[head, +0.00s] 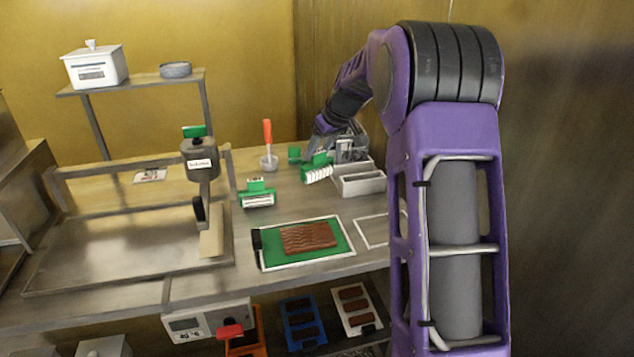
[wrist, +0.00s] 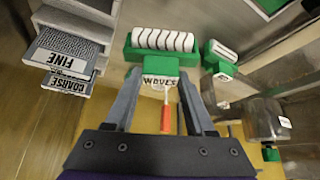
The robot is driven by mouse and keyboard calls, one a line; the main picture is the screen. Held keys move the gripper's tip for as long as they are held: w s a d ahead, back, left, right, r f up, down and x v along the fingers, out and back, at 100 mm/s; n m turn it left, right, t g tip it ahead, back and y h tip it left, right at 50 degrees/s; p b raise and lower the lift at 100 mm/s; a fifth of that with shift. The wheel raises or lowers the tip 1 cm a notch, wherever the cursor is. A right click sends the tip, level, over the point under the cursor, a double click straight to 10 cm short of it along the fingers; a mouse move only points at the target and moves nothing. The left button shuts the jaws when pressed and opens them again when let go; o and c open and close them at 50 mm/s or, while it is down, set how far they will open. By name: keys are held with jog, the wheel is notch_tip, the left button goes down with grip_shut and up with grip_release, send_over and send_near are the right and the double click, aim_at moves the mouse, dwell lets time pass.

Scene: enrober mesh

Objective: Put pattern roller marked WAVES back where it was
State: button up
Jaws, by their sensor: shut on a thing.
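The pattern roller marked WAVES (wrist: 165,42) has a green frame and a white drum with dark wavy stripes. In the wrist view its label lies between the fingertips of my gripper (wrist: 159,80), which is shut on its green handle part. In the head view the same roller (head: 318,174) is at the back right of the bench, beside a grey divided holder (head: 358,183). My gripper (head: 334,148) is partly hidden there by my arm and the holder. I cannot tell whether the roller touches the bench.
A second green roller (head: 258,197) lies to the left. Plates marked FINE (wrist: 66,60) and COARSE (wrist: 66,84) sit in a rack.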

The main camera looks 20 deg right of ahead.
aim_at(320, 175)
notch_tip(320, 175, down, 7)
jog(key=shift+f+b, duration=0.1)
jog(key=shift+b, duration=0.25)
jog(key=shift+f+b, duration=0.45)
jog(key=shift+b, duration=0.1)
jog(key=shift+s+f, duration=0.15)
grip_shut()
jog(key=o, duration=1.3)
grip_release()
jog(key=shift+f, duration=0.15)
jog(key=shift+c, duration=0.2)
jog(key=shift+a, duration=0.1)
